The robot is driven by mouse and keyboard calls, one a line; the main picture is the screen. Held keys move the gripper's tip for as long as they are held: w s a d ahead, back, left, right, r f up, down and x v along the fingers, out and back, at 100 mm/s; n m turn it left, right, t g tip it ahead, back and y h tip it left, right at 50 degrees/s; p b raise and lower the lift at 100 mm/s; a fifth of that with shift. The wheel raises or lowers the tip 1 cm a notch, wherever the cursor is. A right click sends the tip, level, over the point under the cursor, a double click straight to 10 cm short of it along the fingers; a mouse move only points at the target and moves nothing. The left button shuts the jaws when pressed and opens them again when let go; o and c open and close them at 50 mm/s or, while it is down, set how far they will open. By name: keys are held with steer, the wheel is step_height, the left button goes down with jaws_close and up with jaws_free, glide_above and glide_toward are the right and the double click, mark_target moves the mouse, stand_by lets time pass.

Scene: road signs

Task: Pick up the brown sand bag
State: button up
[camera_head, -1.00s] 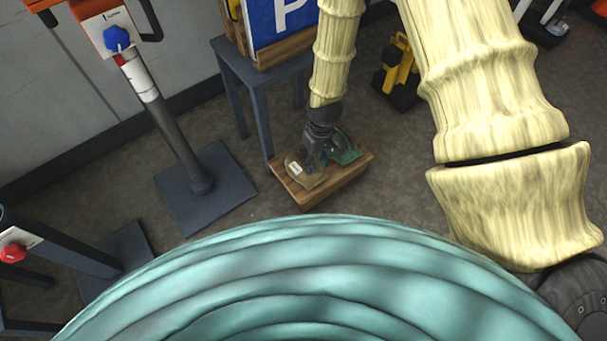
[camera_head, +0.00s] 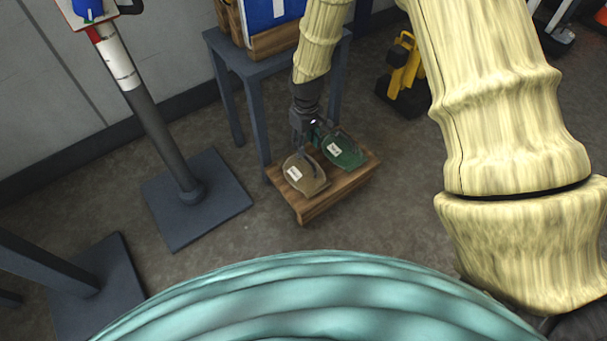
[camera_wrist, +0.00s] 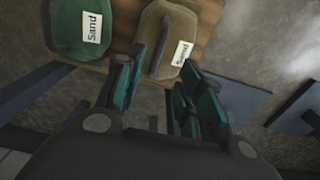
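The brown sand bag (camera_head: 302,181) lies on the left part of a low wooden stand (camera_head: 335,194). It has a white label and a dark handle strap. In the wrist view the brown bag (camera_wrist: 181,24) is just beyond the fingertips, its strap roughly in line with the gap between them, and its label reads "Sand". My gripper (camera_head: 308,136) is at the back edge of the stand, close to the bags. In the wrist view my gripper (camera_wrist: 158,74) has its fingers apart with nothing between them. I cannot tell whether a finger touches the bag.
A green sand bag (camera_head: 343,151) lies beside the brown one, to its right. A grey table (camera_head: 229,52) with a blue sign stands behind the stand. A post on a square base (camera_head: 200,205) is at left; a yellow object (camera_head: 403,68) is at back right.

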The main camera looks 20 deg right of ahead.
mark_target(307, 158)
step_height(307, 158, down, 4)
steer(key=shift+b, duration=0.65)
steer(key=f+b, duration=0.4)
steer(key=f, duration=0.1)
steer(key=shift+w+d, duration=0.1)
steer(key=shift+d, duration=0.1)
jaws_close()
steer(key=shift+r, duration=0.1)
